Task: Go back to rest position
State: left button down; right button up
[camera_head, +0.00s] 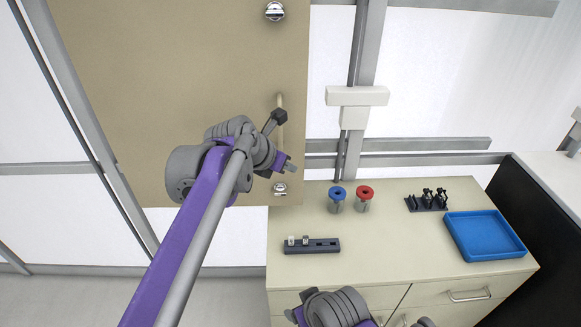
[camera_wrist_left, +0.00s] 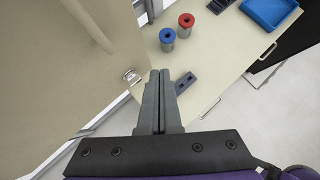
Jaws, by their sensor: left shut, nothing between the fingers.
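My left gripper (camera_head: 291,168) is in front of the lower right part of a large beige door panel, above the left side of the cabinet top. In the left wrist view my left gripper (camera_wrist_left: 160,76) has its two dark fingers together with nothing between them. The fingers point past the door's edge toward the cabinet top. Only grey and purple joints of my right arm show at the bottom of the head view; its fingers are not visible.
The beige door (camera_head: 180,80) with its upright handle fills the upper left. On the cabinet top (camera_head: 400,245) stand a blue-topped pot (camera_head: 337,207), a red-topped pot (camera_head: 363,206), a dark slotted holder (camera_head: 325,246), a black rack (camera_head: 427,206) and a blue tray (camera_head: 486,252).

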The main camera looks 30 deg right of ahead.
pick_arm(q)
jog(key=s+a+f+m+y, duration=0.1)
jog(key=s+a+f+m, duration=0.2)
jog(key=a, duration=0.5)
jog(key=s+a+f+m+t+y, duration=0.1)
jog(key=s+a+m, duration=0.1)
jog(key=a+m, duration=0.5)
jog(key=s+a+f+m+y, duration=0.1)
jog(key=s+a+f+y, duration=0.15)
jog(key=a, duration=0.75)
jog(key=s+a+f+m+y, duration=0.3)
jog(key=s+a+f+m, duration=0.9)
jog(key=a, duration=0.6)
jog(key=s+f, duration=0.2)
jog(key=s, duration=0.1)
jog(key=shift+s+f+m, duration=0.15)
jog(key=shift+f+m, duration=0.25)
jog(key=shift+d, duration=0.1)
